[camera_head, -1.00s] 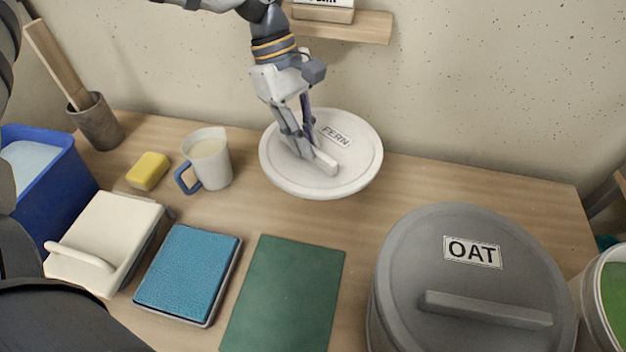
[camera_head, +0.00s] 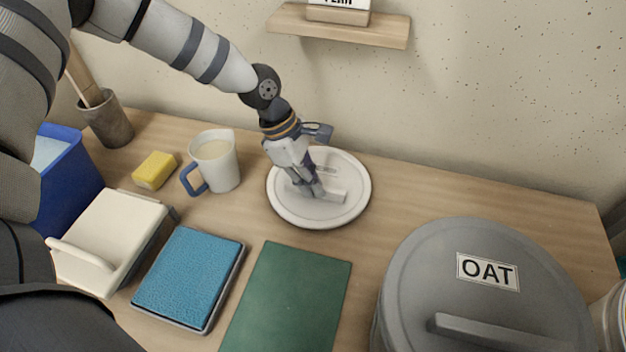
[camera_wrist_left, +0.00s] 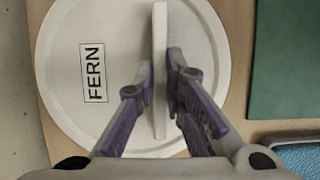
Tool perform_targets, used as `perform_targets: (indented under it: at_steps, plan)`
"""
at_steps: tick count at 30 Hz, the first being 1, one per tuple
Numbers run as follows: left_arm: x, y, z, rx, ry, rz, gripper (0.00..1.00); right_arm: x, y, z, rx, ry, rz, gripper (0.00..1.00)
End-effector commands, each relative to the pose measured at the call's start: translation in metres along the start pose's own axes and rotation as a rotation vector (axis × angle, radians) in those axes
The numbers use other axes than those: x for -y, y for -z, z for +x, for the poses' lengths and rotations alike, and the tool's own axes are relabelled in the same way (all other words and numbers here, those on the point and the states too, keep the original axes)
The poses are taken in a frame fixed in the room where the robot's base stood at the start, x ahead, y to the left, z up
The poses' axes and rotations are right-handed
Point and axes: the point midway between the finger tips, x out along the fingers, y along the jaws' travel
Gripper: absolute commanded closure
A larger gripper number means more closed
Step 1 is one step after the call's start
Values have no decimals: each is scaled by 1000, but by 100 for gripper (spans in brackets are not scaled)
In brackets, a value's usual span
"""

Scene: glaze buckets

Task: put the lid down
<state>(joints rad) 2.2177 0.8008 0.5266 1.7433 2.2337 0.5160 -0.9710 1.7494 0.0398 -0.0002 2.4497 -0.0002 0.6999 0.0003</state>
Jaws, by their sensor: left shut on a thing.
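The lid (camera_head: 285,208) is a round white disc with a bar handle and a FERN label. It is level at the back of the table, right of the mug, and lies on the wood or just above it; I cannot tell which. My left gripper (camera_head: 320,193) points down over it and is shut on the bar handle. In the left wrist view the gripper (camera_wrist_left: 168,75) has a finger on each side of the handle, and the lid (camera_wrist_left: 70,50) shows its FERN label clearly. My right gripper is not in view.
A mug (camera_head: 222,165) with a blue handle and a yellow sponge (camera_head: 154,170) stand left of the lid. A green mat (camera_head: 288,300), a blue pad (camera_head: 190,278) and a grey OAT bucket (camera_head: 440,270) are in front. Bare wood lies right of the lid. A shelf (camera_head: 340,28) is above.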

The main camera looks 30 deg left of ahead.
Motion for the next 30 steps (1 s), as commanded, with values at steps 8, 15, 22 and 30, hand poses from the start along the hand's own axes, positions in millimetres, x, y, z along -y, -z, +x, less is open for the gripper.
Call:
perform_targets:
  at_steps: [8,15,22,30]
  plan:
    - [0,1,2,1,0,-1,78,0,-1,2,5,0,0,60]
    - [0,1,2,0,1,0,70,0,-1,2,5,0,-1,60]
    - [-2,-2,-18,4,-7,0,70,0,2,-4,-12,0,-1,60]
    - [-2,-3,-93,5,-11,2,70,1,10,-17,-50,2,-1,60]
